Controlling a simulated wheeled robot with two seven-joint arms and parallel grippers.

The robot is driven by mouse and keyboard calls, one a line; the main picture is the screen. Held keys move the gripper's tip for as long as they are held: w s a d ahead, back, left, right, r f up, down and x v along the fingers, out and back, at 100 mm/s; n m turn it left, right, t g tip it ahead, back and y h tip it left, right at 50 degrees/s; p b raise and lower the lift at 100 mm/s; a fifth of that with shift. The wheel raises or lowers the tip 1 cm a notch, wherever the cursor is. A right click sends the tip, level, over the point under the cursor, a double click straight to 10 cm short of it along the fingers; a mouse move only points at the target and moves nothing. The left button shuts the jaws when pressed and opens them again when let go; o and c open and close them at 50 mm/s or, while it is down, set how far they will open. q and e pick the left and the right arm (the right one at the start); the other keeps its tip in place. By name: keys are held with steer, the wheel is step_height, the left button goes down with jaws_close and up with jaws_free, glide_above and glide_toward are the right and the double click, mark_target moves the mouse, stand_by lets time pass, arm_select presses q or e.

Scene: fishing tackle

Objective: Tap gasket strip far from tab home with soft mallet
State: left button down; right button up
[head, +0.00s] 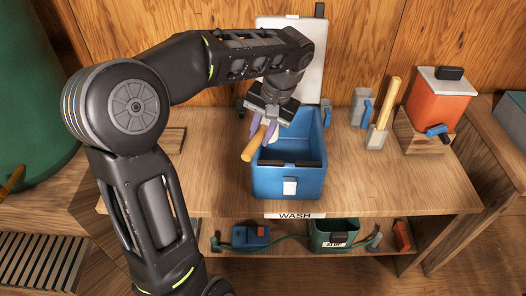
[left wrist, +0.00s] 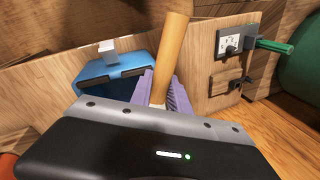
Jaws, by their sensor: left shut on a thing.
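The blue box (head: 318,140) stands open on the bench, with a pale tab (head: 290,187) on its front wall. Two short black strips (head: 271,162) lie along its front rim above the tab. The box (left wrist: 92,88) and its pale tab (left wrist: 107,46) also show in the left wrist view. My left gripper (head: 268,128) is over the box's left side, its lilac fingers shut on a tool with a round wooden handle (head: 252,146). The handle (left wrist: 172,50) rises between the fingers in the left wrist view. The tool's head is not clearly seen. My right gripper is not in view.
A pale panel (head: 305,50) stands behind the box. The bench front right (head: 400,190) is clear. A lower shelf holds a green bin (head: 322,236).

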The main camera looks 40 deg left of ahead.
arm_select(q)
steer(key=shift+s+d+r+m, duration=0.1)
steer(key=shift+d+r+m, duration=0.1)
steer(key=shift+d+m, duration=0.2)
steer(key=shift+s, duration=0.15)
steer(key=shift+a+f+m, duration=0.15)
steer(key=shift+a+m, duration=0.1)
steer(key=shift+m, duration=0.15)
steer(key=shift+d, duration=0.1)
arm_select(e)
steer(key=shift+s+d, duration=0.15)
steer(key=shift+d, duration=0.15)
